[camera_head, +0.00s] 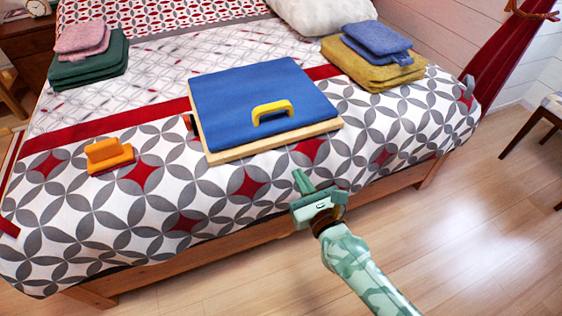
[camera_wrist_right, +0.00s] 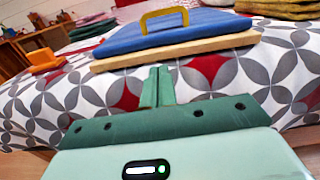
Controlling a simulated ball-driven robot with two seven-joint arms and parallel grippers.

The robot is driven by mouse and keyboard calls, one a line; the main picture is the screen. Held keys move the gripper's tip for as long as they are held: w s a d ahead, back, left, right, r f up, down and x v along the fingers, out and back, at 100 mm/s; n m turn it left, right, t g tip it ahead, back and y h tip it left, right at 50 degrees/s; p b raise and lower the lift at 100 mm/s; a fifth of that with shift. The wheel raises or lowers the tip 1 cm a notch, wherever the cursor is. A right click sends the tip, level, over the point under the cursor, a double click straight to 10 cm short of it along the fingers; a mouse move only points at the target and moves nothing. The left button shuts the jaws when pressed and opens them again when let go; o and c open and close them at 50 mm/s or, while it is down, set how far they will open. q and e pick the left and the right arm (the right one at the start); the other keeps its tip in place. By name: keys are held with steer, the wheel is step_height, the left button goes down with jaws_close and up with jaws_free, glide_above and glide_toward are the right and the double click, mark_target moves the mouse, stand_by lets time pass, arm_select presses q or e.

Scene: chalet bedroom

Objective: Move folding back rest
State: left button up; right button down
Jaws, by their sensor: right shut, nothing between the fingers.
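The folding back rest (camera_head: 232,92) lies flat and folded on the bed, with a blue padded top, a pale wooden frame and a yellow handle (camera_head: 272,111) near its front edge. It also shows in the right wrist view (camera_wrist_right: 190,32), with the handle (camera_wrist_right: 164,17) standing up. My right gripper (camera_head: 303,181) is shut and empty, just in front of the frame's near edge and apart from it. Its closed fingers (camera_wrist_right: 157,86) point at the back rest in the right wrist view. My left gripper is not in view.
An orange block with a handle (camera_head: 109,155) sits on the bed to the left. Folded green and pink towels (camera_head: 88,62) lie at the back left, and yellow and blue towels (camera_head: 371,68) at the right. A chair (camera_head: 548,108) stands at the far right; the floor (camera_head: 470,220) before it is clear.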

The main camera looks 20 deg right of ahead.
glide_toward(273, 131)
steer(key=w+b, duration=0.1)
steer(key=w, duration=0.4)
steer(key=shift+w+a+f, duration=0.15)
steer(key=shift+w, duration=0.05)
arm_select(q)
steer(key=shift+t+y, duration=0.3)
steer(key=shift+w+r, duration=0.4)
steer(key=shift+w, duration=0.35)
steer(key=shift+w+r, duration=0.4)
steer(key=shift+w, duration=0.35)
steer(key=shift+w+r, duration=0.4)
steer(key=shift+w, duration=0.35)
arm_select(e)
steer(key=shift+w, duration=0.75)
